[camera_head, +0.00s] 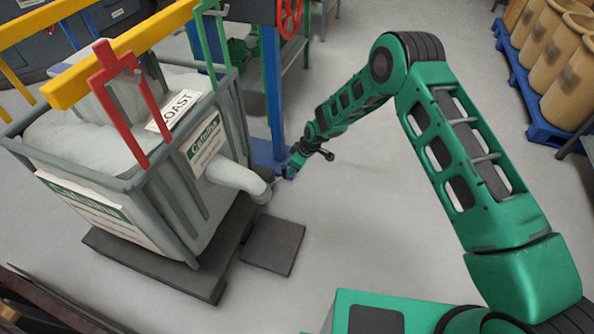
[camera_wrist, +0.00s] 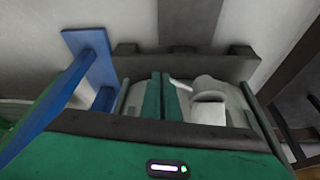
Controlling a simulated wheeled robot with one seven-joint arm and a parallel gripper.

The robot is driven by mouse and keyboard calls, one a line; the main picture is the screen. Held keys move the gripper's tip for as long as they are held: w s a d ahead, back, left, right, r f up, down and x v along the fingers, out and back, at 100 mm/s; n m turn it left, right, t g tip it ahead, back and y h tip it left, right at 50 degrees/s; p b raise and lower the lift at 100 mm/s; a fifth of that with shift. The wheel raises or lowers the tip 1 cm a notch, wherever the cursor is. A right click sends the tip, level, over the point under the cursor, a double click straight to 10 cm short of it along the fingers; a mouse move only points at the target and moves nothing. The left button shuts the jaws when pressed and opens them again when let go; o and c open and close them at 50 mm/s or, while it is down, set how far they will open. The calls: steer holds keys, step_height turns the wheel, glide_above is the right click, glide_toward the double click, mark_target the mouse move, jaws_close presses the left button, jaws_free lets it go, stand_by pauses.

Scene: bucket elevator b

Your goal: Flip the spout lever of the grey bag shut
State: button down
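The grey bag (camera_head: 75,140) sits inside a grey slatted frame. Its pale spout (camera_head: 238,178) sticks out at the lower right and bends downward; it also shows in the wrist view (camera_wrist: 210,92), right of my fingers. A small light lever (camera_wrist: 181,86) shows between the spout and my right finger. Whether it touches the finger I cannot tell. My gripper (camera_head: 285,174) is at the spout's outer end, just to its right. In the wrist view its two green fingers (camera_wrist: 161,97) lie side by side with only a thin dark gap, with nothing visible between them.
A dark flat plate (camera_head: 273,248) lies on the floor below the spout. A blue post (camera_head: 272,80) stands close behind my gripper and shows at the left in the wrist view (camera_wrist: 85,60). Tan barrels (camera_head: 540,45) stand on a blue pallet at right. Floor at centre is clear.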

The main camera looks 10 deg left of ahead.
steer(key=shift+w+a+r, duration=0.1)
steer(key=shift+a+r, duration=0.1)
steer(key=shift+a, duration=0.2)
steer(key=s+d+r, duration=0.2)
steer(key=d+r, duration=0.6)
steer(key=shift+s+r, duration=0.3)
steer(key=shift+r, duration=0.1)
stand_by(0.5)
